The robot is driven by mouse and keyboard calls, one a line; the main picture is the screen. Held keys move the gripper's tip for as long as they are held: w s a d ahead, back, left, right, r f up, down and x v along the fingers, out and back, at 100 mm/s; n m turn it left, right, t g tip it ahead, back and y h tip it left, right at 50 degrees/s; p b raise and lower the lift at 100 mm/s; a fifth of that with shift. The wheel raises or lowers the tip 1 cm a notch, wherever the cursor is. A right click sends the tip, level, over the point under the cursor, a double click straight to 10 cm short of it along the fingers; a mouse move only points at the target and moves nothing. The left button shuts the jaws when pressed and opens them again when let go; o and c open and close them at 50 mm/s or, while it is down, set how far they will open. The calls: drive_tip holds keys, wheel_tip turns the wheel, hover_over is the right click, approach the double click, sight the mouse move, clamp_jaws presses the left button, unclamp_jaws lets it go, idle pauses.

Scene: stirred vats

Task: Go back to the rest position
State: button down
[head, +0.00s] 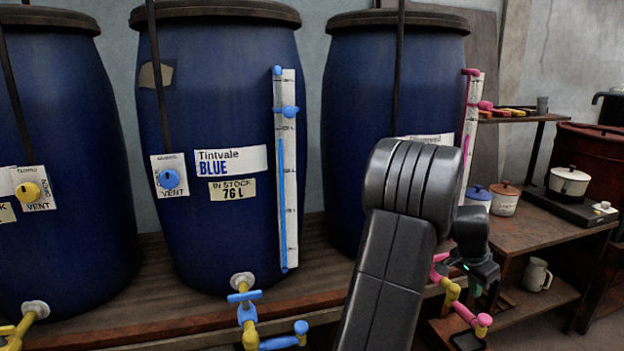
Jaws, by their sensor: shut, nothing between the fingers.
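My arm rises from the bottom of the head view, bends at a dark grey joint, and ends to the right in my gripper (486,284). My gripper is shut and I see nothing held in it. It is in front of the pink-handled tap (482,322) of the right vat (362,110). I cannot tell whether it touches the tap. My arm hides part of the right vat and its label.
The middle blue vat (225,75), labelled Tintvale BLUE, has a blue-handled tap (248,315). Another vat (60,110) stands left. A wooden side table (525,228) at right bears a white pot (569,183); a mug (537,275) sits on its lower shelf.

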drive_tip(key=b+x, duration=0.2)
drive_tip(key=x, duration=0.8)
drive_tip(key=w+d+r+n+t+y+p, duration=0.1)
drive_tip(key=w+d+r+n+p, duration=0.4)
drive_tip(key=n+p, duration=0.1)
drive_tip(key=shift+w+t+p, duration=0.3)
drive_tip(key=shift+w+t, duration=0.1)
idle(0.8)
drive_tip(key=shift+a+r, duration=0.1)
